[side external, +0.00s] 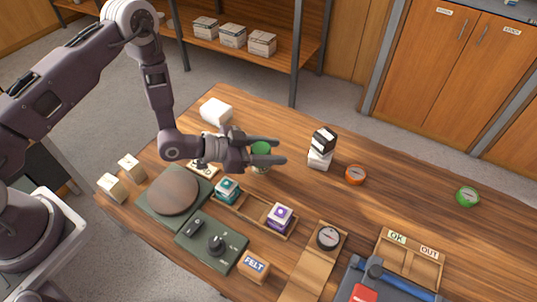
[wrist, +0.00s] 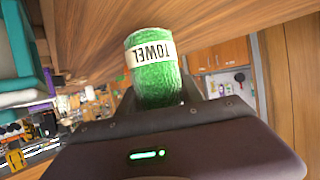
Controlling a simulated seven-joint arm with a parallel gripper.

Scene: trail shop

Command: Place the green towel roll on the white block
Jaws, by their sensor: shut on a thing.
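The green towel roll (side external: 262,148) is between the fingers of my gripper (side external: 281,150), which is shut on it. In the wrist view the roll (wrist: 155,85) fills the space between the fingers, its pale TOWEL label upside down. The side view does not clearly show whether its lower end touches the table. A plain white block (side external: 215,111) lies behind and left of my gripper, with nothing on it. Another white block-like piece (side external: 320,160) stands to the right, with a black-and-white box (side external: 323,139) on top.
Near my gripper are a wooden tray (side external: 253,216) with a teal box (side external: 227,189) and purple box (side external: 279,217). An orange round item (side external: 355,175) lies beyond the black-and-white stack. A green round item (side external: 467,196) is far right, with bare table between.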

